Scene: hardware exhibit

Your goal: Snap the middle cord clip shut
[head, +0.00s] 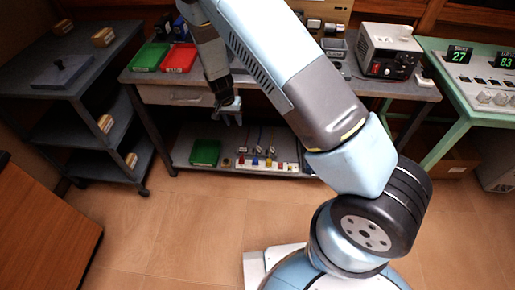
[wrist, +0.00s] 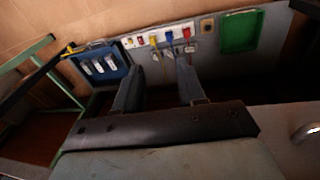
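My gripper (head: 228,112) reaches down in front of the workbench's lower shelf. In the wrist view its two fingers (wrist: 160,68) are wide apart with nothing between them. A white strip (head: 285,166) with yellow, blue and red pieces lies on the shelf; it also shows beyond the fingertips in the wrist view (wrist: 137,42). Several small pale pieces with thin cords, possibly the cord clips, sit behind the strip; the middle one (head: 257,150) is too small to tell open from shut. The gripper appears apart from them.
A green tray (head: 205,152) is beside the strip. A blue holder with pale pieces (wrist: 100,65) shows in the wrist view. The workbench's top and drawer (head: 172,95) overhang the shelf. A dark cart (head: 75,75) stands left; the floor in front is clear.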

